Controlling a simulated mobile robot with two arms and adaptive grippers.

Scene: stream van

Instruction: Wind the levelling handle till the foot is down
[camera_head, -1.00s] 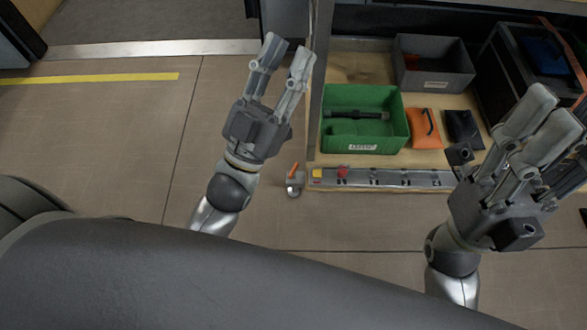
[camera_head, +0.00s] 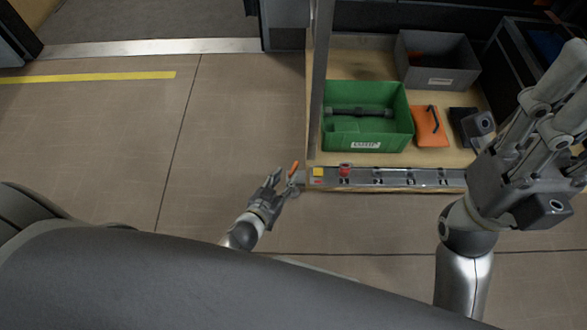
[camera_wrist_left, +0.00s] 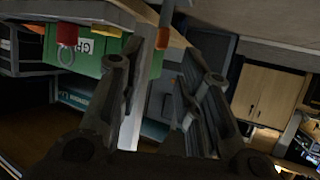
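The levelling handle (camera_head: 294,168) has an orange grip and sits at the near left corner of the workbench, beside the end of a metal rail. My left gripper (camera_head: 279,178) is just left of the handle with its fingers apart. In the left wrist view the fingers are spread, and the orange grip (camera_wrist_left: 163,37) shows beyond and between them. I see no clear hold on it. The foot cannot be made out. My right gripper (camera_head: 562,92) is raised at the right with its fingers apart and empty.
The workbench (camera_head: 350,62) carries a green crate (camera_head: 369,143), a grey bin (camera_head: 437,76), an orange case (camera_head: 429,128) and a black device. The metal rail (camera_head: 400,178) with a yellow block and a red knob runs along its near edge. The floor at the left is clear.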

